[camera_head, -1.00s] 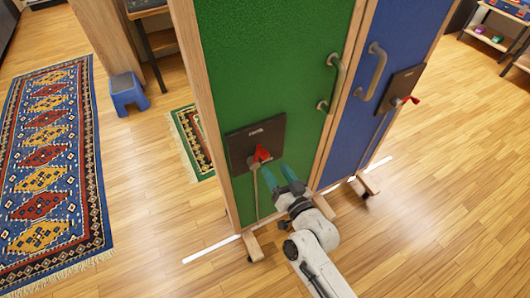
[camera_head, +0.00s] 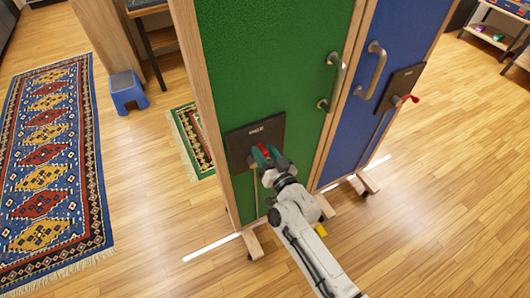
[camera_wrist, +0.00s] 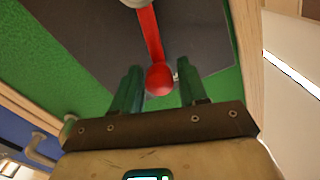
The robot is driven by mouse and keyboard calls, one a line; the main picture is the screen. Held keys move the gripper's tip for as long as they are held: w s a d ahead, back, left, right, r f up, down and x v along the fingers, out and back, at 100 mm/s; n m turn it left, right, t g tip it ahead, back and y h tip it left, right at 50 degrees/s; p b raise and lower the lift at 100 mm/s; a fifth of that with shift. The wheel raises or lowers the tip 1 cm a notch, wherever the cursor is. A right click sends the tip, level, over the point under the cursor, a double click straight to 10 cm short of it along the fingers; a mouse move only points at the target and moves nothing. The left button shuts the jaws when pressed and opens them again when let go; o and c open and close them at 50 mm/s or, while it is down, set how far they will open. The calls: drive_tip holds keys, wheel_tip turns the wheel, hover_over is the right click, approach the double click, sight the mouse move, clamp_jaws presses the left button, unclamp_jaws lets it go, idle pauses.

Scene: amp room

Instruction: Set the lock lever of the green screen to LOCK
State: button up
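The green screen (camera_head: 270,70) stands upright in the head view, with a dark lock plate (camera_head: 237,148) low on it. The red lock lever (camera_head: 264,151) is on this plate, mostly covered by my gripper (camera_head: 266,155). In the wrist view, the lever is a red bar (camera_wrist: 150,36) ending in a round red knob (camera_wrist: 159,79). My gripper's two green fingers (camera_wrist: 159,72) are open, one on each side of the knob, with small gaps visible. The plate's lettering is too small to read surely.
A blue screen (camera_head: 403,50) with its own dark plate (camera_head: 401,87) and red lever (camera_head: 409,98) adjoins on the right. Handles (camera_head: 337,78) stick out above. A blue stool (camera_head: 128,92) and patterned rug (camera_head: 50,165) lie left. Wood floor is free in front.

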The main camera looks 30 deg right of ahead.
clamp_jaws()
drive_tip(key=shift+d, duration=0.1)
idle(0.4)
